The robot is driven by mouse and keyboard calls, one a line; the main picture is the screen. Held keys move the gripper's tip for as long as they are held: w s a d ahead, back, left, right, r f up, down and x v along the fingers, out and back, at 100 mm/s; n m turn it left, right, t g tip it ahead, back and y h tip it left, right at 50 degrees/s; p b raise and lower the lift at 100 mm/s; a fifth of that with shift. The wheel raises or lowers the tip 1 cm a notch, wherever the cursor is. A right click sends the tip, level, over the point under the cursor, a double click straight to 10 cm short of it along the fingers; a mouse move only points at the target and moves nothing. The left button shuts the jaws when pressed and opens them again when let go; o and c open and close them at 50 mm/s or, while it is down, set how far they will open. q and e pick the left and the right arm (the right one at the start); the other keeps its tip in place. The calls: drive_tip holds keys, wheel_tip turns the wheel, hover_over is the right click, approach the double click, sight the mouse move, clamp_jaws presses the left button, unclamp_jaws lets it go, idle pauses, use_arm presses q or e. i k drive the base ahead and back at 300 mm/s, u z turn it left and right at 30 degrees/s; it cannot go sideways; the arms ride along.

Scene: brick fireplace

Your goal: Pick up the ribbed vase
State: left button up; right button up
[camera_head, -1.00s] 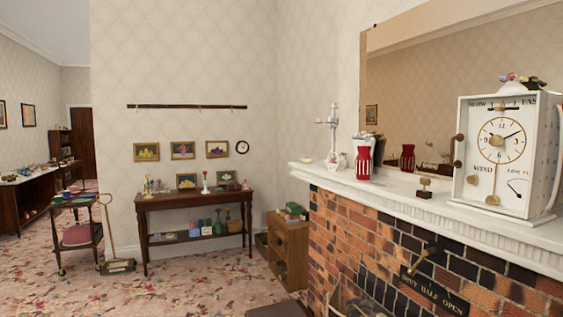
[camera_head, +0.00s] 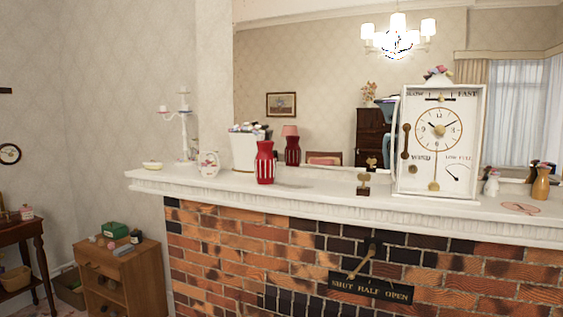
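A red vase with pale vertical ribs or stripes (camera_head: 265,163) stands upright on the white mantel shelf (camera_head: 330,198) above the brick fireplace. It looks like the ribbed vase. Its reflection (camera_head: 292,150) shows in the mirror behind it. A white pot (camera_head: 243,153) with pale and dark things at its top stands just left of and behind the vase. Neither of my grippers is in the head view.
A wooden cabinet (camera_head: 120,272) is beside the fireplace.

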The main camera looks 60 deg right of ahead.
sight(265, 161)
drive_tip(key=z, duration=0.9)
drive_tip(key=i, duration=0.95)
drive_tip(key=z, duration=0.8)
